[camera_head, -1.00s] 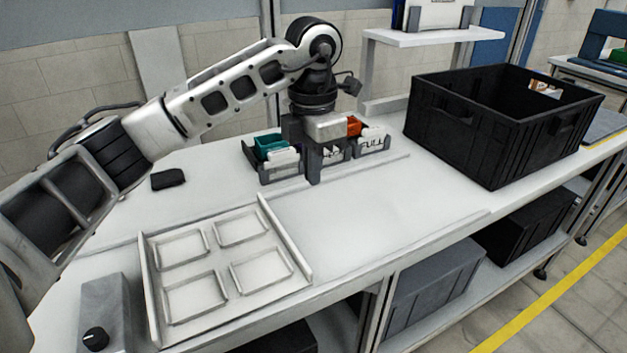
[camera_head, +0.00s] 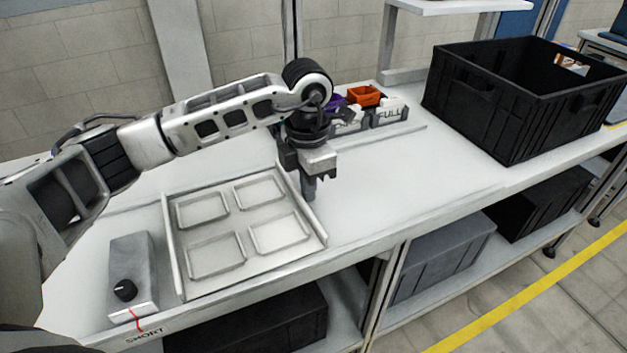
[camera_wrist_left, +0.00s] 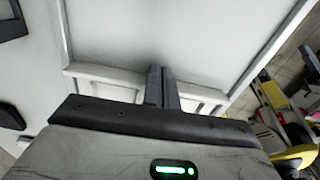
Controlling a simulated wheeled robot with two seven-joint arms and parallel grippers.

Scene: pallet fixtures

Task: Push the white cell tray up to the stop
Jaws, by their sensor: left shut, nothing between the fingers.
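The white cell tray (camera_head: 240,222) lies flat on the bench, with several shallow square cells and raised rims on its left and right sides. My left gripper (camera_head: 309,194) is shut and empty, pointing down just outside the tray's right rim. Whether it touches the rim I cannot tell. In the left wrist view, the closed fingers (camera_wrist_left: 161,88) stand in front of a pale raised rim with cells behind it. I cannot pick out the stop with certainty. My right gripper is not in view.
A grey box with a black knob (camera_head: 131,262) stands left of the tray. A large black crate (camera_head: 510,125) stands on the right. The bench between tray and crate is clear.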

